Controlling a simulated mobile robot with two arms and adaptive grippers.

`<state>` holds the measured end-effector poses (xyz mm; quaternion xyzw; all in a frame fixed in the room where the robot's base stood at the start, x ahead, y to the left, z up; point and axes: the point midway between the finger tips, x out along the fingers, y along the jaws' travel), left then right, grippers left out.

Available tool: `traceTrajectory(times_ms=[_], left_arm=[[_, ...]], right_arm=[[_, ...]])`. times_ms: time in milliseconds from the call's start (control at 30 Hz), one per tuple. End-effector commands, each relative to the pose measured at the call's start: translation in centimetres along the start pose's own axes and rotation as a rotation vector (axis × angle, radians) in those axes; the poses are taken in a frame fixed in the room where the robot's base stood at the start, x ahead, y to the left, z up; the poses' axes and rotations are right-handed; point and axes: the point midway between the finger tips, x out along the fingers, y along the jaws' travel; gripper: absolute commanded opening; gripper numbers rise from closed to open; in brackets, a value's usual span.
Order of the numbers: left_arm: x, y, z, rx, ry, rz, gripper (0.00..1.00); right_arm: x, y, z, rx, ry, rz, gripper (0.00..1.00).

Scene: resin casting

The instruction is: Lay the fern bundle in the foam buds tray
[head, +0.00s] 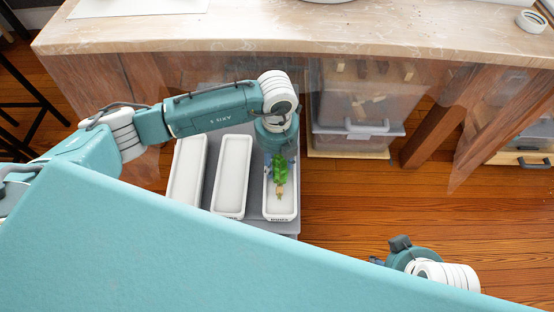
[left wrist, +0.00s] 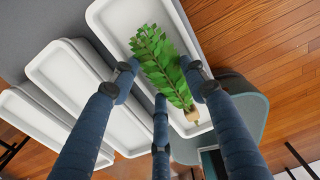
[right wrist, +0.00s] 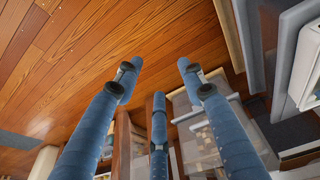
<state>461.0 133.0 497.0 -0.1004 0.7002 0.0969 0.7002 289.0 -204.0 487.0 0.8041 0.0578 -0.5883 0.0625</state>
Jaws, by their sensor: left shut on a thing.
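The fern bundle (left wrist: 163,62), green leaves with a pale tan stem end, is between the fingers of my left gripper (left wrist: 162,78), which is shut on it. In the head view the fern bundle (head: 280,172) shows below my left gripper (head: 279,156), over the rightmost white tray (head: 281,212). In the left wrist view it lies across the inside of that tray (left wrist: 105,22); whether it touches the bottom I cannot tell. The tray's label is too small to read. My right gripper (right wrist: 160,76) is open and empty above the wooden floor.
Two more white trays, a middle one (head: 231,180) and a left one (head: 186,172), stand beside it on a grey surface (head: 285,229). A wooden workbench (head: 330,30) runs along the back, with clear bins (head: 355,135) below.

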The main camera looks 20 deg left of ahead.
Motion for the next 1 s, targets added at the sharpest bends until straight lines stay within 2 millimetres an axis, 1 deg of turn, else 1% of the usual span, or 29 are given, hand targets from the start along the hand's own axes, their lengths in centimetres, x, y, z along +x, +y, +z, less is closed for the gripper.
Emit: traceTrajectory(times_ms=[267, 467, 500, 567, 600, 900, 1000], left_arm=[[0.7, 0.0, 0.0, 0.0, 0.0, 0.0, 0.24], [0.8, 0.0, 0.0, 0.0, 0.0, 0.0, 0.24], [0.8, 0.0, 0.0, 0.0, 0.0, 0.0, 0.48], [0.8, 0.0, 0.0, 0.0, 0.0, 0.0, 0.6], [0.8, 0.0, 0.0, 0.0, 0.0, 0.0, 0.63], [0.8, 0.0, 0.0, 0.0, 0.0, 0.0, 0.63], [0.5, 0.0, 0.0, 0.0, 0.0, 0.0, 0.63]], right_arm=[[-0.6, 0.0, 0.2, 0.001, 0.001, 0.0, 0.4], [-1.4, 0.0, 0.1, 0.001, 0.006, 0.0, 0.4], [-1.5, 0.0, 0.1, 0.001, 0.006, 0.001, 0.4], [-1.4, 0.0, 0.1, 0.001, 0.006, 0.001, 0.4], [-1.4, 0.1, 0.1, 0.001, 0.006, 0.001, 0.4], [-1.2, 0.1, 0.2, -0.001, 0.002, 0.003, 0.4], [-1.4, 0.1, 0.1, -0.001, 0.005, 0.003, 0.4]])
